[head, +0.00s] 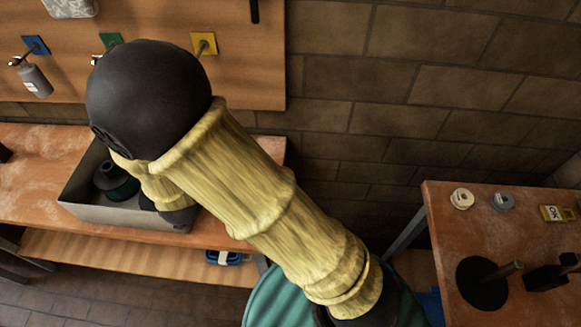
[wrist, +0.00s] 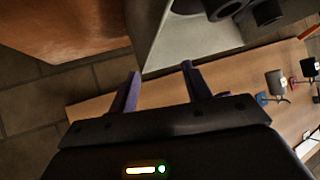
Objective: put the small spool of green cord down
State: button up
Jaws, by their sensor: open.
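A dark, rounded object with a dark green band (head: 120,187) sits inside the grey bin (head: 128,214) on the left bench. It may be the spool of green cord, but I cannot be sure. The wrist view shows the bin's pale wall (wrist: 185,35) and two dark round objects (wrist: 222,8) (wrist: 267,12) at its top edge. My gripper (wrist: 160,80) is open, with nothing visible between its two fingers, beside the bin wall. In the head view my arm hides part of the bin, and my fingertips cannot be made out.
A wooden panel with coloured hook plates (head: 204,43) and a hanging bottle (head: 35,79) stands behind the bench (head: 35,190). The right table (head: 450,235) holds a cream roll (head: 462,198), a grey roll (head: 503,201), a yellow box (head: 555,213) and a black spindle stand (head: 480,288).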

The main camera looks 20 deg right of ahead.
jog(key=s+d+r+g, duration=0.2)
jog(key=s+d, duration=0.2)
jog(key=d, duration=0.4)
jog(key=s+d+r+g, duration=0.1)
jog(key=s+d+g, duration=0.2)
jog(key=d, duration=0.6)
jog(key=s+d+r+n+g, duration=0.1)
jog(key=s+d+r+g, duration=0.1)
jog(key=s+d, duration=0.3)
jog(key=d+g, duration=0.1)
jog(key=d, duration=0.3)
jog(key=shift+r+h, duration=0.3)
jog(key=shift+h, duration=0.1)
